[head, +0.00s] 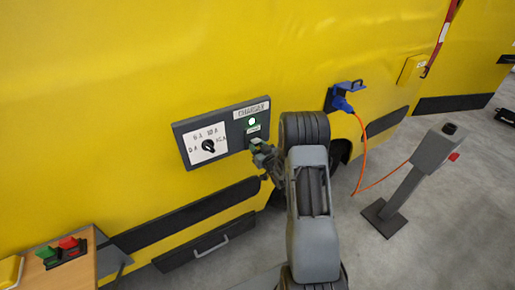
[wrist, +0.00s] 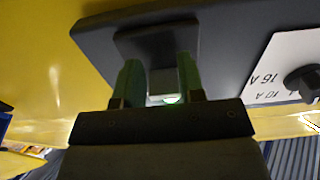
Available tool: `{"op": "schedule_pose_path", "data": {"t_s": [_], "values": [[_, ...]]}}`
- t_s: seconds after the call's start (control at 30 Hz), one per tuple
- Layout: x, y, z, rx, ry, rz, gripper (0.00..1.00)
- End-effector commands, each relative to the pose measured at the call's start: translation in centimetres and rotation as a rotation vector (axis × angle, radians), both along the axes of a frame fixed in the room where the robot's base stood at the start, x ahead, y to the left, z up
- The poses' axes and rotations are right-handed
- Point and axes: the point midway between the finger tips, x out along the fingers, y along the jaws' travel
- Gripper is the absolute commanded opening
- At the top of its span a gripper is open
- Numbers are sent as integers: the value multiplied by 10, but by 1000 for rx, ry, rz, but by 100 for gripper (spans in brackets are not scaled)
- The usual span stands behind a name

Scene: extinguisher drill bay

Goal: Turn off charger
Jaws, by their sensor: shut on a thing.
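The charger panel (head: 236,135) is a dark box on the yellow vehicle side, with a "CHARGER" label and a lit green lamp (head: 251,122). A black dial (head: 208,147) on its white plate is marked in amps. My gripper (head: 258,148) is at the panel's lower right, below the lamp. In the wrist view, its two green fingers (wrist: 160,78) stand against the panel (wrist: 230,35), shut on the charger switch (wrist: 162,84), a small pale part between them. The fingers hide much of the switch, so its position cannot be told. The dial (wrist: 302,82) is apart from the fingers.
A blue plug (head: 342,104) sits in the vehicle's inlet, with an orange cable (head: 364,150) running to a grey post (head: 408,185) at right. Grey floor is free at lower right.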

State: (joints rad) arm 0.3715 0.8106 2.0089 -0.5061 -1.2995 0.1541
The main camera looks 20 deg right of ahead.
Motion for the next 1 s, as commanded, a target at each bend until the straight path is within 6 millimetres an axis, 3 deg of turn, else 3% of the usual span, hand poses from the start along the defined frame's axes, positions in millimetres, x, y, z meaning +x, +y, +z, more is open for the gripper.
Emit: {"op": "schedule_pose_path", "data": {"t_s": [0.17, 0.57, 0.6, 0.87, 1.0], "values": [[2, 0, -8, 6, -57, -1, 12], [2, 0, -2, 11, -98, -2, 12], [2, 0, -2, 11, -98, -2, 37], [2, 0, -2, 11, -97, -1, 62], [2, 0, -2, 11, -97, -1, 62]]}}
